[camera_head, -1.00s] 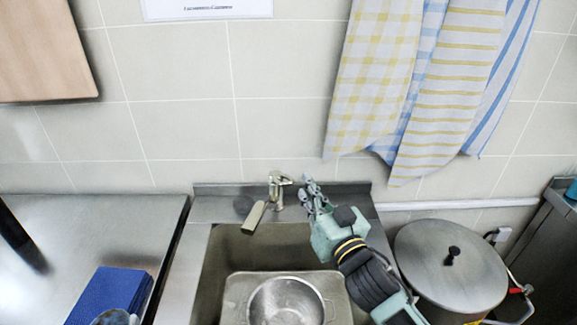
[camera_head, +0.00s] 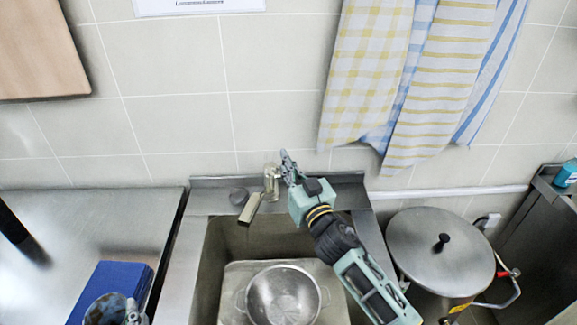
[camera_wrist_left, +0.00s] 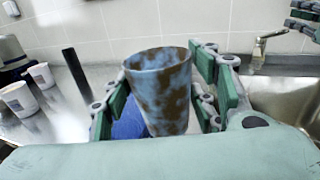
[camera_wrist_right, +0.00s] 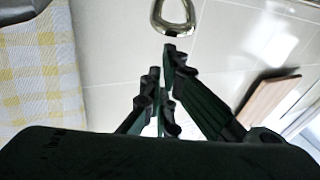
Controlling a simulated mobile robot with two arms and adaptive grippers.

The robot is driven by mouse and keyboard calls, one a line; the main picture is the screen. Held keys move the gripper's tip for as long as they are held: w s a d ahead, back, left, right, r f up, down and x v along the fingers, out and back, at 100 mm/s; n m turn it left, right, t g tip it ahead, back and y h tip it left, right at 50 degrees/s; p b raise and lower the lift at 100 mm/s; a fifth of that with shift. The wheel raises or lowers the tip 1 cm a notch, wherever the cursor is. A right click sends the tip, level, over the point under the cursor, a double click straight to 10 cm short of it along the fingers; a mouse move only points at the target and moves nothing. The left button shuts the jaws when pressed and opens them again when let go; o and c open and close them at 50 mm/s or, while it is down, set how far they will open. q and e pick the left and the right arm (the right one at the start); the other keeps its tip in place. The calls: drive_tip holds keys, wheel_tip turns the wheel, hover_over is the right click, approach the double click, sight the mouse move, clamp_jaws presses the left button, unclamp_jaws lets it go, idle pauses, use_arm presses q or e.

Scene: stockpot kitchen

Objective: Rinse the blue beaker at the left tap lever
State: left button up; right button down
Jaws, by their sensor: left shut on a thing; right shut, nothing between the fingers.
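The blue beaker (camera_wrist_left: 160,85), stained with brown patches, stands upright between my left gripper's (camera_wrist_left: 165,100) fingers, which are shut on it. In the head view the beaker (camera_head: 105,310) is at the bottom left, over the counter by a blue block, with my left gripper (camera_head: 132,312) beside it. The tap (camera_head: 271,182) stands behind the sink, its flat spout (camera_head: 250,208) pointing forward. My right gripper (camera_head: 288,163) is shut and empty, just right of the tap top. The right wrist view shows a metal loop (camera_wrist_right: 174,18) beyond its fingertips (camera_wrist_right: 165,75). I cannot tell whether water runs.
The sink (camera_head: 215,255) holds a tray (camera_head: 232,290) with a two-handled metal pot (camera_head: 283,295). A lidded stockpot (camera_head: 442,248) stands right. Towels (camera_head: 420,80) hang on the wall. Two white cups (camera_wrist_left: 20,97) and a dark upright bar (camera_wrist_left: 75,72) are on the left counter.

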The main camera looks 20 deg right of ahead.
use_arm(q)
drive_tip(key=shift+w, duration=0.1)
use_arm(e)
drive_tip(key=shift+f, duration=0.3)
